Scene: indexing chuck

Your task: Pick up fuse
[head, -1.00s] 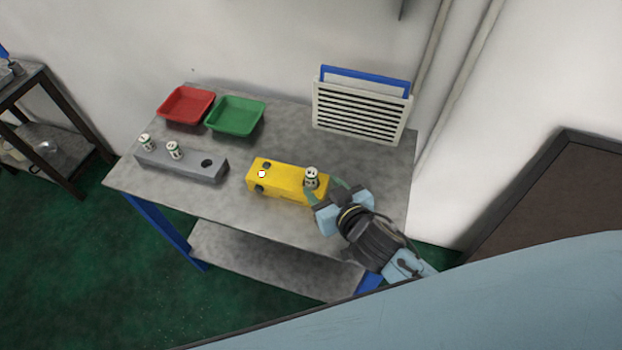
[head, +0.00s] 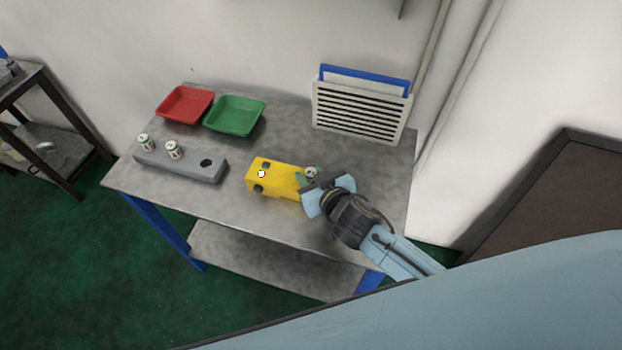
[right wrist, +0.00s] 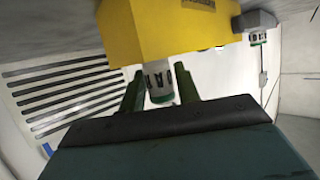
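A white-and-green fuse (head: 311,172) stands at the right end of the yellow block (head: 278,176), partly hidden by my right gripper (head: 309,185). In the right wrist view the fuse (right wrist: 159,82) lies between the two green fingers of the right gripper (right wrist: 159,90), with the yellow block (right wrist: 160,30) beside it. The fingers are apart, with a narrow gap seeming to show on each side of the fuse. Two more fuses stand in the grey block, the left fuse (head: 145,141) and the right fuse (head: 174,149). My left gripper is not in view.
The grey block (head: 200,172) has an empty hole at its right end. A red tray (head: 185,104) and a green tray (head: 234,115) sit at the back of the table (head: 225,205). A louvred panel (head: 360,110) stands at the back right. The table front is clear.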

